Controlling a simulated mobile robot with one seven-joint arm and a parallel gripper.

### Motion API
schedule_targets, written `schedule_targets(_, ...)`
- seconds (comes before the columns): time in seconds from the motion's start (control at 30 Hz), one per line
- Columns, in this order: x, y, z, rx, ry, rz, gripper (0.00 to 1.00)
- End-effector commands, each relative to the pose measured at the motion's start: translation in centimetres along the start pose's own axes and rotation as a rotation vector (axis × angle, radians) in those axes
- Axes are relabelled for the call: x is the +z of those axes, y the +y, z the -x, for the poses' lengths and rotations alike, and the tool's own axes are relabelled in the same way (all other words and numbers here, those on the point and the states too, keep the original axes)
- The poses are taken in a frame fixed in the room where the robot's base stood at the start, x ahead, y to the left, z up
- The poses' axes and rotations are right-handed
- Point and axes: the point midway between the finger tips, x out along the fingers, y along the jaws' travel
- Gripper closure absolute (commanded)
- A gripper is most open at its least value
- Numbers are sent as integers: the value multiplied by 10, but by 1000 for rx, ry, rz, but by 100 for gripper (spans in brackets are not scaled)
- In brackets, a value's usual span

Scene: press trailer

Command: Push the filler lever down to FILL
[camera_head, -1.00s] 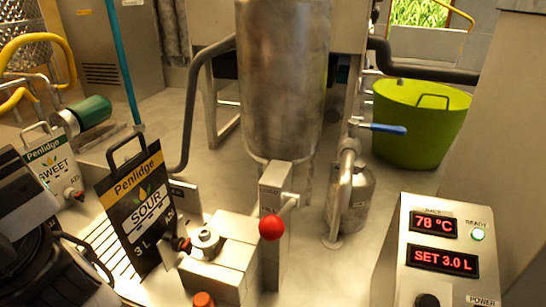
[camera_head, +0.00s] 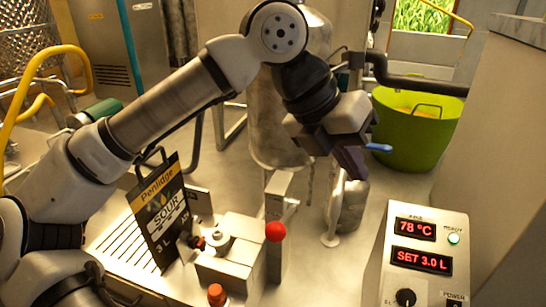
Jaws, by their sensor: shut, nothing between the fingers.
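The filler lever ends in a red ball knob (camera_head: 276,231). It sticks out from an upright metal post (camera_head: 277,190) beside the metal filler block (camera_head: 228,262). No FILL marking is readable. My gripper (camera_head: 354,170) is shut and empty. It points downward, above and to the right of the red knob in the picture, apart from it, in front of the steel tank's pipework. My gripper partly hides the blue-handled valve (camera_head: 379,148), whose handle tip shows at its right.
A control box (camera_head: 422,228) reads 78 °C and SET 3.0 L at right. A green tub (camera_head: 425,140) stands behind. My arm spans the upper left.

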Motion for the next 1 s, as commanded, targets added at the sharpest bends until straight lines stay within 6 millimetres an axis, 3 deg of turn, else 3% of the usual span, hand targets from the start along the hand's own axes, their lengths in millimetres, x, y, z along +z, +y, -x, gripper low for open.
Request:
schedule_targets(0.1, -8, 56, 7, 254, 147, 176, 100)
schedule_targets(0.2, -20, 89, 17, 400, 230, 286, 100)
schedule_targets(0.3, -28, 107, 26, 484, 277, 352, 100)
schedule_targets(0.47, -33, 115, 28, 519, 298, 380, 100)
schedule_targets(1.0, -42, 124, 7, 513, 296, 376, 100)
